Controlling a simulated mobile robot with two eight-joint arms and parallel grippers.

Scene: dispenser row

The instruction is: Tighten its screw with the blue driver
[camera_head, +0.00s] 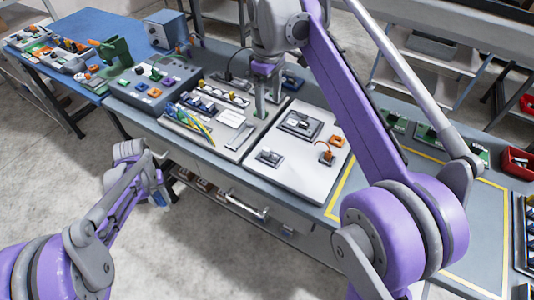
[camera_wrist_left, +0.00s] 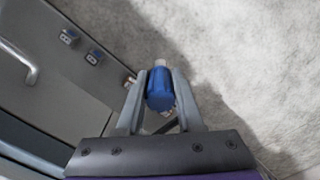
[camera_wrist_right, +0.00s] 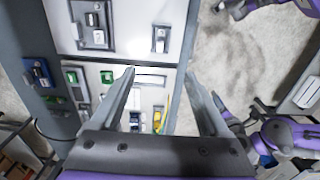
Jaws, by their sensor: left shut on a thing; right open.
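A blue driver (camera_wrist_left: 160,90) is clasped between the fingers of my left gripper (camera_wrist_left: 160,82), seen end-on in the left wrist view. In the head view my left gripper (camera_head: 158,188) hangs low in front of the bench, away from the worktop, with a bit of blue (camera_head: 160,198) at its tip. My right gripper (camera_head: 265,92) is over the tool tray area; in the right wrist view it (camera_wrist_right: 160,78) is open with nothing between its fingers. A white board (camera_head: 290,172) carries dark-framed fixtures (camera_head: 300,125) (camera_head: 268,157). I cannot make out a screw.
A grey box with buttons (camera_head: 150,85) and a green device (camera_head: 117,52) stand further left. A red bin (camera_head: 516,162) is at the right. Floor in front of the bench is clear.

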